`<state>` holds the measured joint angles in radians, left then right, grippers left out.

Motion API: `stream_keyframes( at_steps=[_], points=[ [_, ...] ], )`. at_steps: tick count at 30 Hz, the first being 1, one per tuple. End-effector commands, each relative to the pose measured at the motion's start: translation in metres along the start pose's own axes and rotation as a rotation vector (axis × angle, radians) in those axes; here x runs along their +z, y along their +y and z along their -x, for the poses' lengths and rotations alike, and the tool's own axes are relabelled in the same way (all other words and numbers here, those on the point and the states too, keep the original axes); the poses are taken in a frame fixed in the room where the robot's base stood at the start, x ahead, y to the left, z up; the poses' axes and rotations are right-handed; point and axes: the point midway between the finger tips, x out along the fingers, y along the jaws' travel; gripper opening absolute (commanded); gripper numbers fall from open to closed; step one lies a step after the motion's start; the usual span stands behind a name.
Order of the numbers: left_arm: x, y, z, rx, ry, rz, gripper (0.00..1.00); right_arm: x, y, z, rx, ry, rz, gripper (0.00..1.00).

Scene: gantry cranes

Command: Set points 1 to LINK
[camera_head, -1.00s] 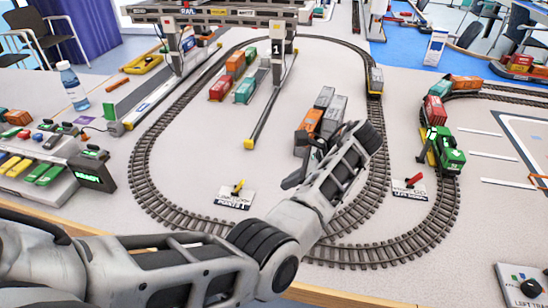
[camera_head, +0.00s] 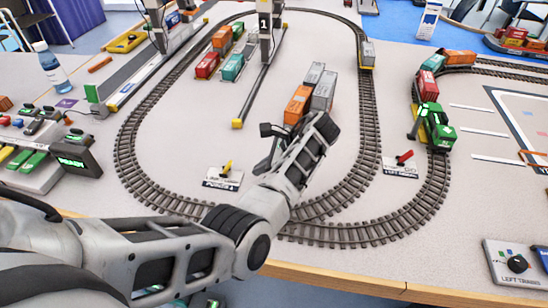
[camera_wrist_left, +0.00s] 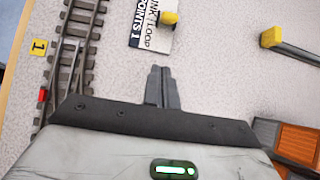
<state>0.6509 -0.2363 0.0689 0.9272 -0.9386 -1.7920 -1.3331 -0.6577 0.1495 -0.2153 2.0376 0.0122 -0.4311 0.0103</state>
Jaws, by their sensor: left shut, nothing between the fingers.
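The points 1 plate (camera_head: 221,182) lies inside the near left bend of the oval track, with a yellow lever (camera_head: 227,168) that leans to the right in the head view. In the left wrist view the plate (camera_wrist_left: 150,38) reads LINK and LOOP, and the lever's yellow knob (camera_wrist_left: 168,18) is at the top. I cannot tell which word it is set to. My left gripper (camera_head: 264,165) is to the right of the plate, apart from it. Its fingers (camera_wrist_left: 160,72) are shut and empty, below the plate in the wrist view. My right gripper is out of view.
Orange and grey containers (camera_head: 310,95) stand behind my left wrist. A second plate with a red lever (camera_head: 401,164) lies right of my arm, between tracks. A yellow-ended rail (camera_head: 238,122) is beyond the points plate. A green locomotive (camera_head: 435,128) stands on the right track.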

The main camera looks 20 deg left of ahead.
Motion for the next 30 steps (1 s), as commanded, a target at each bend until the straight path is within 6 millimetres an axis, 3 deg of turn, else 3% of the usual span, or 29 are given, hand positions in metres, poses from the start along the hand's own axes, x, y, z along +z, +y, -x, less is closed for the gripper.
stream_keyframes(
  at_steps=[3, 6, 12, 30],
  points=[
    [0.0, 0.001, -0.026, 0.003, -0.001, -0.001, 0.0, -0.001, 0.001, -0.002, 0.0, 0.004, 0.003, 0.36],
    [0.02, 0.0, -0.024, -0.001, 0.0, 0.003, 0.0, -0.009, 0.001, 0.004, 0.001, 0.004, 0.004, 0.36],
    [0.036, 0.001, -0.03, 0.001, 0.001, -0.001, 0.0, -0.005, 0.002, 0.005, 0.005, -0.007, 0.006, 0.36],
    [0.041, -0.009, -0.031, 0.003, 0.025, 0.004, 0.0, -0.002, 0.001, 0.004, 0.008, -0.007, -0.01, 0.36]
  ],
)
